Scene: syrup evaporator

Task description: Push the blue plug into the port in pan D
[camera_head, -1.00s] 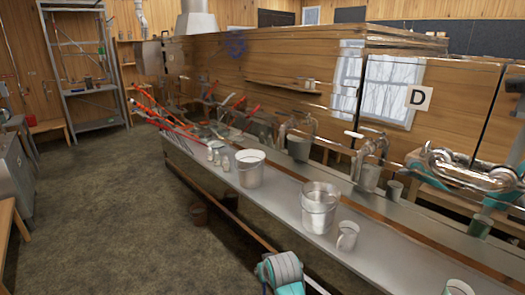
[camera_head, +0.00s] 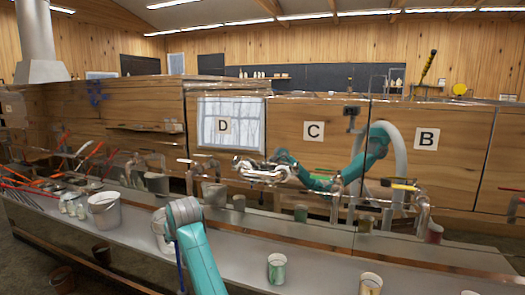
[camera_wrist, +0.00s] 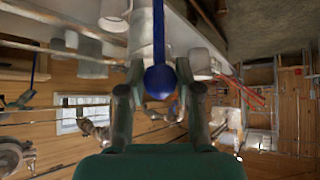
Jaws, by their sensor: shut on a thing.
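The blue plug (camera_wrist: 160,82) shows in the wrist view as a round blue knob with a long straight blue stem. It sits between the two fingers of my gripper (camera_wrist: 160,78), which is shut on it. In the head view, a thin blue length (camera_head: 180,264) shows beside my teal arm; my gripper cannot be made out clearly there.
A long metal counter (camera_head: 330,258) runs before the pans. White buckets (camera_head: 103,210) and cups (camera_head: 277,269) stand on it. Taps (camera_head: 420,207) and pipes line the pan fronts. Signs C (camera_head: 314,131) and B (camera_head: 426,139) are to the right. The shiny walls carry reflections.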

